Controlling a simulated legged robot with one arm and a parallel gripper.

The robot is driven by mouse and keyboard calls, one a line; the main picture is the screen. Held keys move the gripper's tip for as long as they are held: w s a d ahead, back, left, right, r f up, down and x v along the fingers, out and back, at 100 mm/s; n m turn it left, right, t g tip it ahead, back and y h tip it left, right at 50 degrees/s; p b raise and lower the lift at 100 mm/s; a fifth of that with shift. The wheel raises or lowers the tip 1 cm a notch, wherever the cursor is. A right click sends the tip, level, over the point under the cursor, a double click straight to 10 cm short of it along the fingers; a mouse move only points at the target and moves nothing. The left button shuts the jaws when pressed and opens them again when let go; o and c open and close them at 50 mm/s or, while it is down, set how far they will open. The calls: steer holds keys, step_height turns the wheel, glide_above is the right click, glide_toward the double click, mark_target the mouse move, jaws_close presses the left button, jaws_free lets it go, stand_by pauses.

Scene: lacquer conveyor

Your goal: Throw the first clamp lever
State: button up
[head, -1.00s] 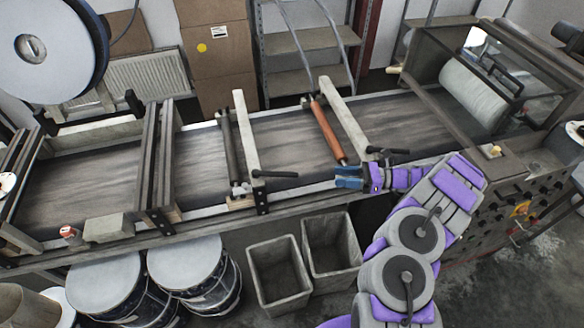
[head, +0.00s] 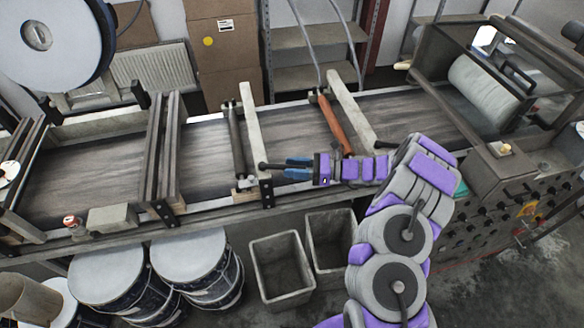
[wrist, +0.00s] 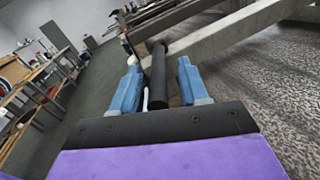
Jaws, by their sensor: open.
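A clamp lever with a black handle (head: 271,166) sits at the near end of the left pale clamp bar (head: 252,130), pointing right over the belt's near edge. My gripper (head: 288,168) has its blue fingers open at this handle, coming from the right. In the wrist view, the black handle (wrist: 158,76) lies between the two open fingers (wrist: 159,72), with a gap visible on each side. The handle's free end is partly hidden by my gripper. A second pale bar (head: 351,110) stands to the right; its lever is partly behind my arm.
A dark roller (head: 236,142) lies beside the left bar and an orange roller (head: 334,126) beside the right one. The conveyor belt (head: 295,130) runs behind. Two grey bins (head: 281,270) and several drums (head: 197,258) stand below the near edge.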

steer(key=shift+a, duration=0.6)
steer(key=shift+d, duration=0.15)
steer(key=shift+d, duration=0.1)
steer(key=shift+c, duration=0.7)
jaws_close()
